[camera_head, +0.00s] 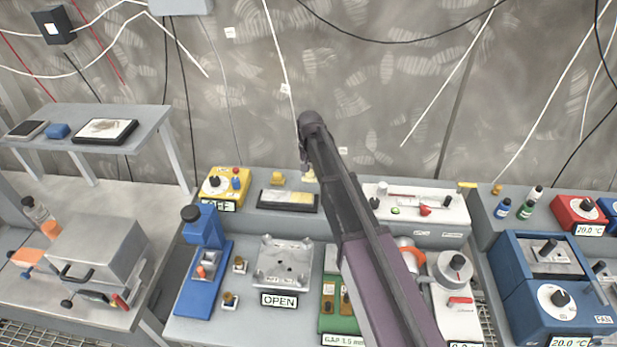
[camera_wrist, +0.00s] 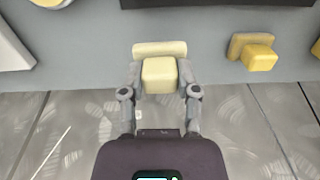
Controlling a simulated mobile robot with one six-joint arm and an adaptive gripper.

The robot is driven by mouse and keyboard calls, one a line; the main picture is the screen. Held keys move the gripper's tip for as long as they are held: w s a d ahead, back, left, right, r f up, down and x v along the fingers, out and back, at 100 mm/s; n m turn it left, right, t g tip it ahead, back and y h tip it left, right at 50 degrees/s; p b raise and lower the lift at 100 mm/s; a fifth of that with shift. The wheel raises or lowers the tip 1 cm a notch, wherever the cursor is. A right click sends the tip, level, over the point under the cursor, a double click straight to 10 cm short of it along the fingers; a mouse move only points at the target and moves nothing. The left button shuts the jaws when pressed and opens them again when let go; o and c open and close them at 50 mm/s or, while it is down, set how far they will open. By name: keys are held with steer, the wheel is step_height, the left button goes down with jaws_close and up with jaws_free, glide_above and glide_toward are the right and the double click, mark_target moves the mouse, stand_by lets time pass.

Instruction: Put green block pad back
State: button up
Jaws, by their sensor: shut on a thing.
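My gripper (camera_wrist: 160,76) is shut on a pale yellow block pad (camera_wrist: 159,74), with its fingers on both sides of a small cube. A paler, wider bar of the pad shows behind the cube. The pad looks cream rather than clearly green. In the head view my gripper (camera_head: 306,168) points down over the back shelf, right of a similar yellow block pad (camera_head: 278,177). That other pad stands on the shelf and also shows at right in the wrist view (camera_wrist: 256,53). I cannot tell whether the held pad touches the shelf.
A black tray (camera_head: 264,206) with a grey and yellow inlay lies in front of the pads. A yellow device (camera_head: 222,186) stands left, a white device (camera_head: 428,208) right. A metal plate fixture (camera_head: 284,262) with an OPEN sign is nearer. The wall (camera_wrist: 60,140) rises close behind.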

mark_target(309, 177)
steer(key=shift+w, duration=0.3)
steer(key=shift+w+a+f+b, duration=0.15)
steer(key=shift+w+f+b, duration=0.2)
steer(key=shift+f+b, duration=1.5)
steer(key=shift+f, duration=0.15)
steer(key=o, duration=1)
step_height(309, 177, up, 12)
steer(key=p, duration=1.2)
steer(key=shift+r, duration=0.2)
